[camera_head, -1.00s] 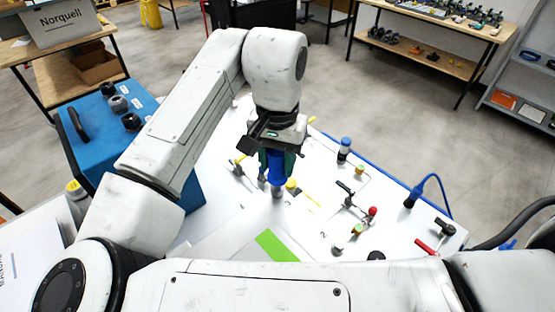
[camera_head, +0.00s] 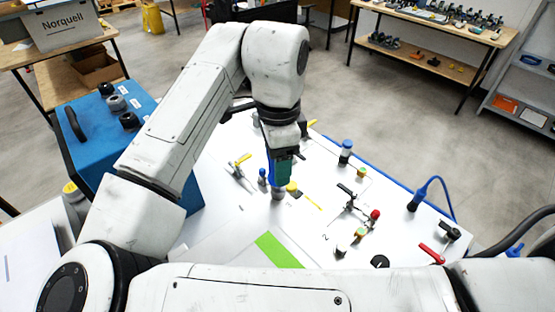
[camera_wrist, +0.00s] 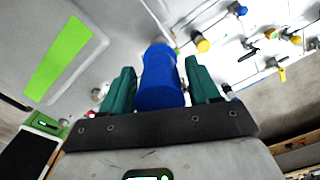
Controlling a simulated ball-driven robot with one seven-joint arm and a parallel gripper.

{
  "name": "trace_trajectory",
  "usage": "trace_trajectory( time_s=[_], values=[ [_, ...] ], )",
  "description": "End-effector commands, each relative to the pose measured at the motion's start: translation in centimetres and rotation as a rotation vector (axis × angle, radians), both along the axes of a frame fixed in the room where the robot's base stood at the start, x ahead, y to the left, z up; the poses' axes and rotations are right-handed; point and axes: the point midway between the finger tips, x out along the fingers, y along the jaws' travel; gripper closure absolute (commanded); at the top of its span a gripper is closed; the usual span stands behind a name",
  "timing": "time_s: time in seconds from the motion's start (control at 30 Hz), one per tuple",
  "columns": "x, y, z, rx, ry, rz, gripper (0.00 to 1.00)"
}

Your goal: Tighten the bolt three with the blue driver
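My gripper (camera_head: 280,172) points down over the white panel (camera_head: 215,218). Its green fingers (camera_wrist: 120,95) are shut on the blue driver (camera_wrist: 160,82), one on each side of it. In the head view, the driver (camera_head: 270,150) is mostly hidden behind a green finger, and a grey end (camera_head: 278,194) shows below, at or just above the panel. Bolt three cannot be made out; the gripper and driver cover that spot.
A blue knob (camera_head: 262,176) and yellow parts (camera_head: 292,187) stand close to the driver. Valves with red (camera_head: 375,214) and black handles are to the right. A blue case (camera_head: 110,125) stands left. A green strip (camera_head: 277,250) lies in front.

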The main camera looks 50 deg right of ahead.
Motion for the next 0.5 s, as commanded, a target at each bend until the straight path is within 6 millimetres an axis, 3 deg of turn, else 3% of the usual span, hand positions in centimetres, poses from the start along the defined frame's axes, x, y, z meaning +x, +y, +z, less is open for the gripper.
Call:
trace_trajectory(
  time_s=[0.5],
  values=[
    [-0.04,-0.02,0.04,0.001,0.000,0.003,0.39]
  ],
)
